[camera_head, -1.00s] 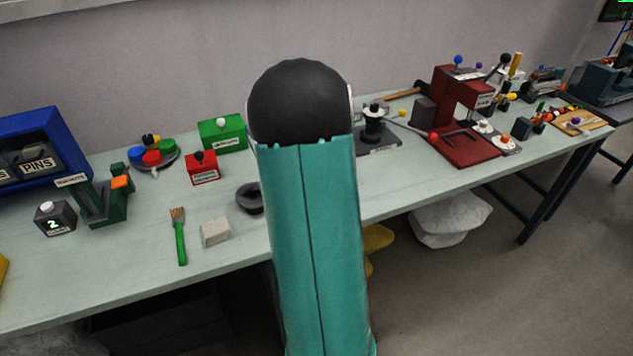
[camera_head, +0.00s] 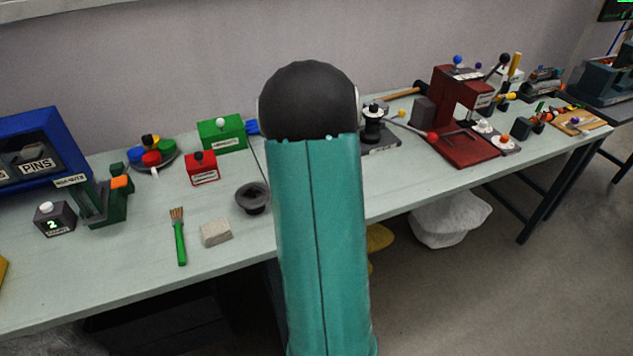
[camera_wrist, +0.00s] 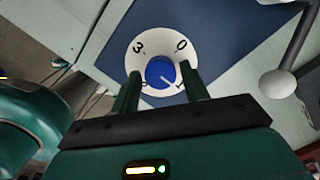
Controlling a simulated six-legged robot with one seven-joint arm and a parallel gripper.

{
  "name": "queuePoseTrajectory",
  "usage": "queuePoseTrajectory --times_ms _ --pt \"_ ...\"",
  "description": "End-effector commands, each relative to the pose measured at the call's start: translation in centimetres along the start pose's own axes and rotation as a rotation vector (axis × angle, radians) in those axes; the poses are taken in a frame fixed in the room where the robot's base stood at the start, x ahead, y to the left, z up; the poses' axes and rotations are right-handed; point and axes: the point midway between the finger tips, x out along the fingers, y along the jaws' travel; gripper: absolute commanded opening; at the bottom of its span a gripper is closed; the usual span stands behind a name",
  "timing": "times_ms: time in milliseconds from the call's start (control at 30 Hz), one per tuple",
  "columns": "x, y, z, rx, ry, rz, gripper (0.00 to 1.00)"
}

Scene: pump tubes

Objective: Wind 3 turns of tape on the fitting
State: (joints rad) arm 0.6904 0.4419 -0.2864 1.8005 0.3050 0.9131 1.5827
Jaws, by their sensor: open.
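In the wrist view a round white dial (camera_wrist: 137,38) with numbers sits on a dark blue plate (camera_wrist: 215,28). A blue knob (camera_wrist: 160,71) stands at its middle, with a light pointer line aimed toward the lower right. The digits 3 and 0 are readable; the lower marks are partly hidden. My gripper (camera_wrist: 160,68) is open, with one dark green finger on each side of the knob. I cannot tell whether the fingers touch it. In the head view my arm hides the gripper and the dial. I cannot make out the tape or the fitting for sure.
A grey ball-ended lever (camera_wrist: 278,83) lies right of the dial. On the bench are a black dish (camera_head: 252,198), a grey block (camera_head: 216,233), a green brush (camera_head: 180,240), a red box (camera_head: 202,169), a green box (camera_head: 221,134) and a red press (camera_head: 462,146).

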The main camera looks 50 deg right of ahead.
Motion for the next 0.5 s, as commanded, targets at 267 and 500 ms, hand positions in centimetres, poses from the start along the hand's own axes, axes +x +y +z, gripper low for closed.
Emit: queuePoseTrajectory --times_ms 267,500 --pt "-0.01 -0.05 -0.03 -0.209 0.0 0.026 0.45" --pt "0.02 -0.13 -0.02 -0.445 0.0 0.055 0.45"
